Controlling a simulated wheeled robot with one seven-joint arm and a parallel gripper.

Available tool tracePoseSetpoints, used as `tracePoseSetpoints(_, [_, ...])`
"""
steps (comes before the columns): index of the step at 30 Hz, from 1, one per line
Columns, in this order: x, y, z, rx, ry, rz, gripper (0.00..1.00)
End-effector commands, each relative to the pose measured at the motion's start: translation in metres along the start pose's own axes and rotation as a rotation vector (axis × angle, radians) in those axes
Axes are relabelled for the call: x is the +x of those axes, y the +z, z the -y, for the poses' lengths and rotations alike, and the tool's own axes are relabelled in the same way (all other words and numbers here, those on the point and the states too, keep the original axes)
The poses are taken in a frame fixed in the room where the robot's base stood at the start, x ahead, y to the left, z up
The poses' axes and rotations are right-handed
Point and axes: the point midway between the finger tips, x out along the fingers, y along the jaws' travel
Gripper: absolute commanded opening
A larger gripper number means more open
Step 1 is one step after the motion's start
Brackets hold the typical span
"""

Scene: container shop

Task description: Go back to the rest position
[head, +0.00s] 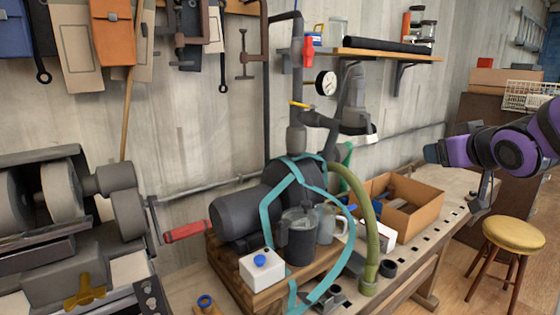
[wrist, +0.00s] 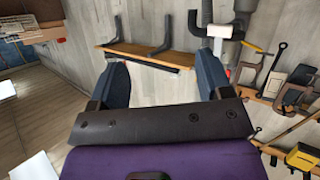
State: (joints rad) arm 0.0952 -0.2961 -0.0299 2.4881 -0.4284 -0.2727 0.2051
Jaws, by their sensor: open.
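My gripper (head: 437,152) is at the right of the head view, at the end of my purple arm. It is held in the air above the far end of the workbench (head: 455,192), apart from everything on it. In the wrist view my gripper (wrist: 160,60) shows two dark blue fingers spread wide apart. Nothing is between them. Beyond the fingers the wrist view shows the wall and the shelf, turned upside down.
A pump assembly with a teal strap (head: 276,200), an olive hose (head: 362,235) and a white box with a blue knob (head: 261,268) crowds the bench. A cardboard box (head: 415,208) stands behind. A wall shelf (head: 385,54) and a yellow stool (head: 513,235) are nearby.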

Motion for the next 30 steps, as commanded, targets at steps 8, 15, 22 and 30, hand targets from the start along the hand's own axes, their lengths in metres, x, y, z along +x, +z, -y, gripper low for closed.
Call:
tracePoseSetpoints(8, [-0.08,0.034,0.007,0.07,0.067,0.307,0.72])
tracePoseSetpoints(15, [-0.155,0.071,0.031,0.128,0.015,0.573,0.72])
tracePoseSetpoints(22, [-0.199,0.092,0.049,0.15,-0.05,0.717,0.72])
tracePoseSetpoints(30, [-0.205,0.095,0.052,0.152,-0.061,0.741,0.72])
